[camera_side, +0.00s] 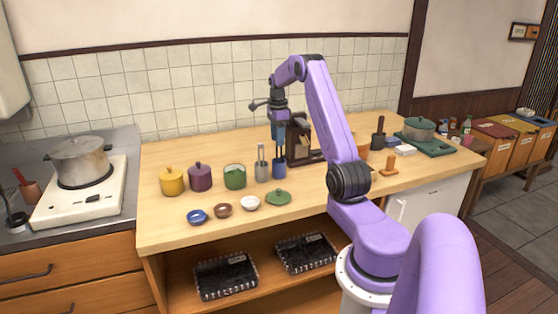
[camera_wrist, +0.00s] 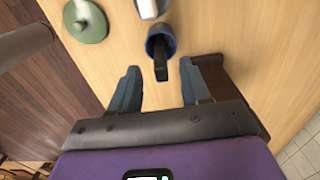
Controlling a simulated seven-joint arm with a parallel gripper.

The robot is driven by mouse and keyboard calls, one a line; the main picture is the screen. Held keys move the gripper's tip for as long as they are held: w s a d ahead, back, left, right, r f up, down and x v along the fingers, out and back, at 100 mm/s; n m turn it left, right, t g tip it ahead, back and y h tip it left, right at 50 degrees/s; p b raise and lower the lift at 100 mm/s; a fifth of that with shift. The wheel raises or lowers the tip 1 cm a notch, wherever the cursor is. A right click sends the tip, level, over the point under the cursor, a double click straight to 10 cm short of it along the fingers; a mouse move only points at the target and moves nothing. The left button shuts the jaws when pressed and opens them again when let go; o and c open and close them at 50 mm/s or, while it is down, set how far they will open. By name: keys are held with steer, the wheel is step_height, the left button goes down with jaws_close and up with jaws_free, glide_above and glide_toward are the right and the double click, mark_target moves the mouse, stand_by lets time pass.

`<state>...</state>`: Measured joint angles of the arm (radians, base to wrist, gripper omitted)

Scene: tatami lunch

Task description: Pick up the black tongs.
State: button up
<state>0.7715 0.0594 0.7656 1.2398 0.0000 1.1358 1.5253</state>
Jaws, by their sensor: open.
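The black tongs (camera_wrist: 160,68) stand in a blue cup (camera_wrist: 161,40), seen from above in the wrist view. In the side view the blue cup (camera_side: 279,169) stands on the wooden counter, and the tongs are hard to make out there. My gripper (camera_wrist: 160,72) is open, with one blue-grey finger on each side of the tongs in the picture and a gap to both. In the side view my gripper (camera_side: 278,132) points down above the blue cup. The height between the fingertips and the tongs is hard to judge.
A grey cup (camera_side: 262,169) with utensils stands left of the blue cup. A dark brown stand (camera_side: 303,145) is close on the right. A green lid (camera_side: 278,197) lies in front. Yellow (camera_side: 172,182) and purple (camera_side: 201,177) pots and small bowls stand further left.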

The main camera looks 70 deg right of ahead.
steer(key=shift+s+d+f, duration=0.1)
steer(key=shift+f, duration=2.45)
jaws_close()
